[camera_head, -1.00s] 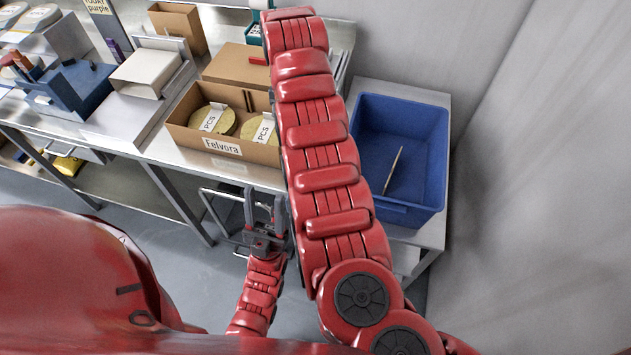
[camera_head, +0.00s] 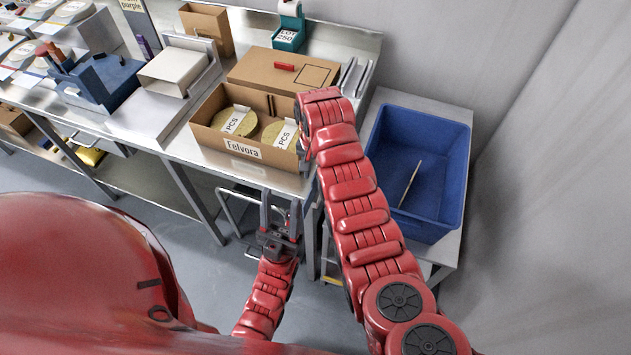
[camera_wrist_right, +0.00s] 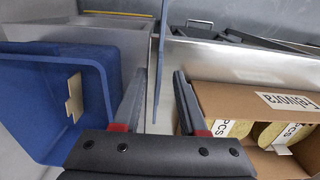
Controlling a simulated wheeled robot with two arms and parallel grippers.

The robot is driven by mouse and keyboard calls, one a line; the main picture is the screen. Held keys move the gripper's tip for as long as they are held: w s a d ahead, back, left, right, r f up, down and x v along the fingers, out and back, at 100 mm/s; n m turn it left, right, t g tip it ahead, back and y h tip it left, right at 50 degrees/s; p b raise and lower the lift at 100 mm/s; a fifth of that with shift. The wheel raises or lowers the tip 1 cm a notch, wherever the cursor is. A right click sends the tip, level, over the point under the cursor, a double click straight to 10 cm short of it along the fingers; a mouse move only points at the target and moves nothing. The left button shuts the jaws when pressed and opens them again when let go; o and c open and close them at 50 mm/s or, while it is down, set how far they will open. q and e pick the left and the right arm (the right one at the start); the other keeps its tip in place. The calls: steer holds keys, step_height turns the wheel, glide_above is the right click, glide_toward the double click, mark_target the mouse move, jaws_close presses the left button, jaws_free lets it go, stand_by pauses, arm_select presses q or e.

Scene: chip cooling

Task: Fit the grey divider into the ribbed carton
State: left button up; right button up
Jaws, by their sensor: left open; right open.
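An open brown carton (camera_head: 215,140) labelled Felvora stands on the steel bench with round yellowish pieces and white PCS tags inside. It also shows at the right of the right wrist view (camera_wrist_right: 225,98). Narrow grey pieces (camera_head: 364,76) sit behind the arm on the bench. My left gripper (camera_head: 281,212) is open and empty in front of the bench.
A blue bin (camera_head: 447,131) on a side table holds a thin tan piece (camera_head: 410,184), notched in the right wrist view. A closed brown box (camera_head: 258,68) and a teal-based dispenser (camera_head: 288,38) stand behind the carton. A blue fixture (camera_head: 105,82) is at left.

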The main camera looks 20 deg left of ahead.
mark_target(316, 179)
steer(key=shift+d+f+p, duration=0.1)
steer(key=shift+f+p, duration=0.45)
steer(key=shift+f, duration=1.25)
jaws_close()
